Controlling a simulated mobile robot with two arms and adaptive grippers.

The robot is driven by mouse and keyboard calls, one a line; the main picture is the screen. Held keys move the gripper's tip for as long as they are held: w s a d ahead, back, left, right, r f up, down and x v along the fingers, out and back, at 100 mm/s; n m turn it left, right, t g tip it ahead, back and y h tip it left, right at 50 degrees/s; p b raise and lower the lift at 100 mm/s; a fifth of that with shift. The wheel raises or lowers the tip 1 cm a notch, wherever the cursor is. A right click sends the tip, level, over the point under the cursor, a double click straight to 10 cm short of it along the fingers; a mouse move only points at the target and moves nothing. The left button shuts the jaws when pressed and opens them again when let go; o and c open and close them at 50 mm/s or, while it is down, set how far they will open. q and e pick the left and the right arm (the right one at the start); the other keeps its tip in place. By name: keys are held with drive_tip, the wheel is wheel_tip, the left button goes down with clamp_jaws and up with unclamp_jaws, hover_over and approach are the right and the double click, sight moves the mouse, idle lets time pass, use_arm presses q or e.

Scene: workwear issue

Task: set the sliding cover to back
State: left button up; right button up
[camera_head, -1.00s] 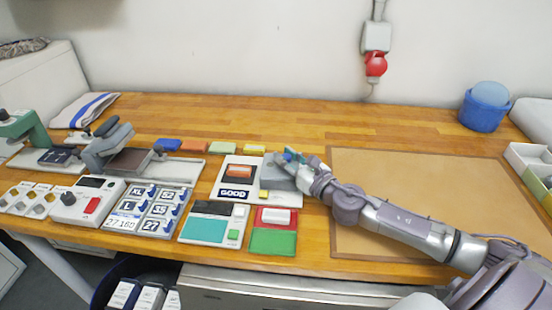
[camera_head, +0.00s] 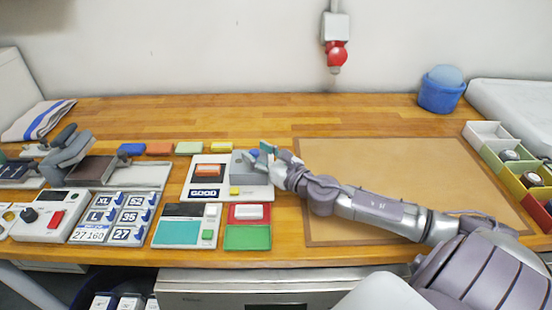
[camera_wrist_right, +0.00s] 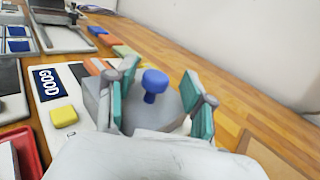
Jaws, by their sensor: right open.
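A grey block with a blue knob, which looks like the sliding cover (camera_head: 241,168), sits on the back right of a white board (camera_head: 219,192) marked GOOD. The blue knob (camera_wrist_right: 153,82) stands upright in the right wrist view. My right gripper (camera_head: 268,151) is at the grey block. In the right wrist view, its two teal-padded fingers (camera_wrist_right: 157,97) are apart, one on each side of the knob, with gaps showing. The block's lower part is partly hidden by the gripper. My left gripper is not in view.
A red and green panel (camera_head: 247,237) and a teal panel (camera_head: 177,233) lie in front of the board. Coloured blocks (camera_head: 189,148) line up behind it. A brown mat (camera_head: 400,165) lies bare to the right, partly under my arm. A blue bucket (camera_head: 440,97) stands at the back right.

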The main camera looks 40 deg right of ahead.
drive_tip(key=s, duration=0.3)
drive_tip(key=s+d, duration=0.1)
drive_tip(key=s, duration=0.7)
drive_tip(key=shift+s+d, duration=0.15)
drive_tip(key=shift+d, duration=0.2)
